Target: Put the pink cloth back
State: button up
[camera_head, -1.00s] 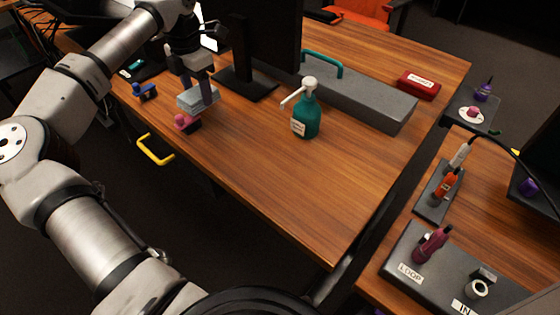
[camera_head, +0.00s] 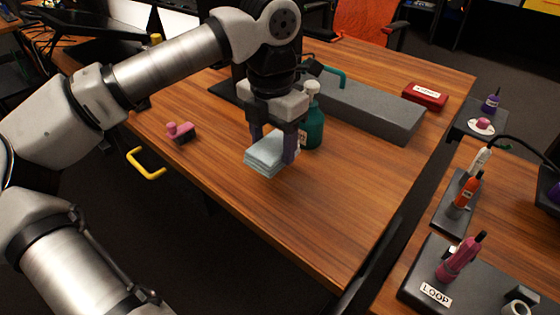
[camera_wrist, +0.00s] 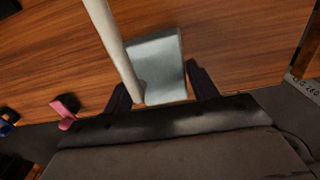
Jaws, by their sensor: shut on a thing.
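My gripper (camera_head: 273,143) is shut on a folded pale blue-green cloth (camera_head: 264,159) and holds it at the front left of the green spray bottle (camera_head: 314,128). Whether the cloth touches the desk is unclear. In the wrist view the cloth (camera_wrist: 162,75) sits between the two dark fingers (camera_wrist: 162,90), partly crossed by a pale rod-like shape. I see no pink cloth. A small pink-topped item with a dark base (camera_head: 180,131) stands on the desk to the left; it also shows in the wrist view (camera_wrist: 64,113).
The spray bottle stands close behind my gripper. The wooden desk (camera_head: 330,205) is clear in front.

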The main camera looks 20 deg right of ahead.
aim_at(280, 150)
jog(key=shift+s+d, duration=0.35)
jog(key=shift+s, duration=0.2)
jog(key=f+b, duration=0.2)
jog(key=f, duration=0.1)
jog(key=shift+s+d+f+b, duration=0.15)
jog(key=shift+s+f+b, duration=0.05)
jog(key=shift+b, duration=0.1)
jog(key=shift+f, duration=0.15)
jog(key=o, duration=0.9)
jog(key=shift+o, duration=0.2)
notch_tip(280, 150, up, 12)
jog(key=shift+r+p, duration=0.15)
jog(key=shift+p, duration=1.05)
